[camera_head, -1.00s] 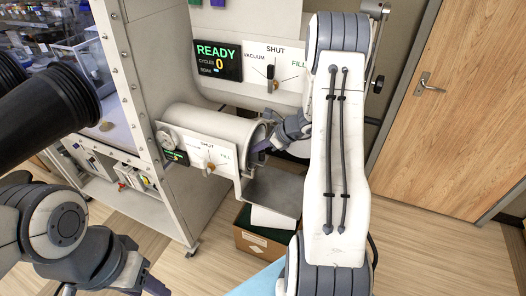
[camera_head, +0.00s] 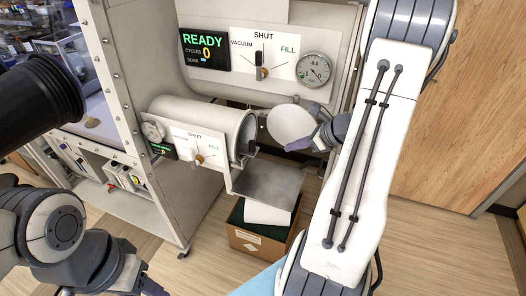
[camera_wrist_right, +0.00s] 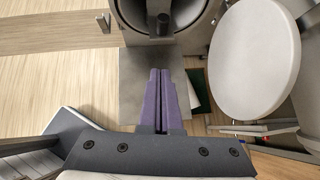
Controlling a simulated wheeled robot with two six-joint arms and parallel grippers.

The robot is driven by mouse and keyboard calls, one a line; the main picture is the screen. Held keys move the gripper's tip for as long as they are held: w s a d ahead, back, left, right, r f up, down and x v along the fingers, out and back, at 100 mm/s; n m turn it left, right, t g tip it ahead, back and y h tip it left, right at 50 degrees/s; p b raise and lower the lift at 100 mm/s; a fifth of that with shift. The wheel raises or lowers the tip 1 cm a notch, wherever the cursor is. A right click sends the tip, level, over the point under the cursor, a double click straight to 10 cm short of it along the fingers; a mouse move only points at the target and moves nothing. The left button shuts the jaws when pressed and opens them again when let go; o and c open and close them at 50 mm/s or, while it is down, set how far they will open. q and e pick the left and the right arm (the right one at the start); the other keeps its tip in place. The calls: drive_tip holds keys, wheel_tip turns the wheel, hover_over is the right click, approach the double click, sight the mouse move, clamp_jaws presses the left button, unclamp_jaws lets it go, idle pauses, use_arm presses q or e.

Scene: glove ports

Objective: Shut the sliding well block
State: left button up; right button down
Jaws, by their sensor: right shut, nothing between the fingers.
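I cannot pick out a part that is surely the sliding well block. My right gripper (camera_head: 300,146), with purple fingers, is in front of the round white door (camera_head: 290,122) in the head view. In the right wrist view the gripper (camera_wrist_right: 160,88) is shut and empty, its fingers side by side over the grey tray (camera_wrist_right: 131,75). The white door (camera_wrist_right: 256,58) stands to the right of the fingers, apart from them. The open end of the horizontal chamber (camera_head: 205,112) is beyond the fingertips.
The chamber has a SHUT/FILL panel (camera_head: 190,145). A larger panel (camera_head: 262,55) with a gauge (camera_head: 314,69) and a READY display (camera_head: 205,50) is behind. A cardboard box (camera_head: 258,243) sits below the tray. A wooden door (camera_head: 460,130) is at the right.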

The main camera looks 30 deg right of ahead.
sight(255, 151)
drive_tip(key=p+x, duration=0.1)
drive_tip(key=x, duration=0.2)
drive_tip(key=r+p+x, duration=0.1)
drive_tip(key=x, duration=0.2)
drive_tip(key=w+p+x, duration=0.1)
drive_tip(key=x, duration=0.3)
drive_tip(key=shift+w+a+r, duration=0.2)
drive_tip(key=shift+a, duration=0.15)
drive_tip(key=shift+w+a+f, duration=0.15)
drive_tip(key=shift+w+a, duration=0.05)
drive_tip(key=shift+w, duration=0.35)
drive_tip(key=shift+w, duration=0.1)
